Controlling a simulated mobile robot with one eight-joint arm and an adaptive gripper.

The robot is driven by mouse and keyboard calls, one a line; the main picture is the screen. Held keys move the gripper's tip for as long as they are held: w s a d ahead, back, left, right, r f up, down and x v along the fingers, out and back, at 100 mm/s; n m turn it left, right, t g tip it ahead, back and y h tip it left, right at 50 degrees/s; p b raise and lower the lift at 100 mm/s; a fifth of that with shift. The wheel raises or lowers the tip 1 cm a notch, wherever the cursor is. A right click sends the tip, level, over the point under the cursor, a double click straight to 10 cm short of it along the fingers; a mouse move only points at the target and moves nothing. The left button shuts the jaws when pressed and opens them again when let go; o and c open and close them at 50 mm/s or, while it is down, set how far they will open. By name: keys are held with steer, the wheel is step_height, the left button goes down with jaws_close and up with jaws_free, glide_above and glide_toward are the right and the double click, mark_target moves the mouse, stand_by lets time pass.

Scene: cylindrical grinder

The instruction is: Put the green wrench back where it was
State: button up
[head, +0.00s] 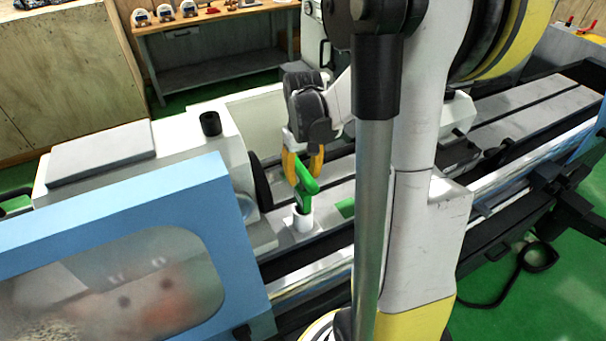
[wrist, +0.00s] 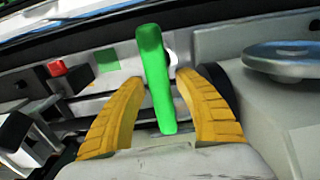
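The green wrench (head: 305,183) stands roughly upright, slightly tilted, with its lower end at the mouth of a small white cup-like holder (head: 302,221) on the grinder. My gripper (head: 304,174) is above the holder, its two yellow fingers on either side of the wrench. In the wrist view the wrench (wrist: 155,80) runs between the fingers (wrist: 159,76). How deep the lower end sits in the holder is hidden.
A blue guard with a window (head: 110,240) stands at the front left. A grey-white headstock (head: 125,160) with a black knob (head: 210,123) is left of the holder. The machine bed (head: 530,115) extends right. A wooden bench (head: 215,40) is behind.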

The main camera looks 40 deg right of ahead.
step_height(320, 180, up, 12)
steer(key=p, duration=0.1)
steer(key=shift+r, duration=0.15)
stand_by(0.4)
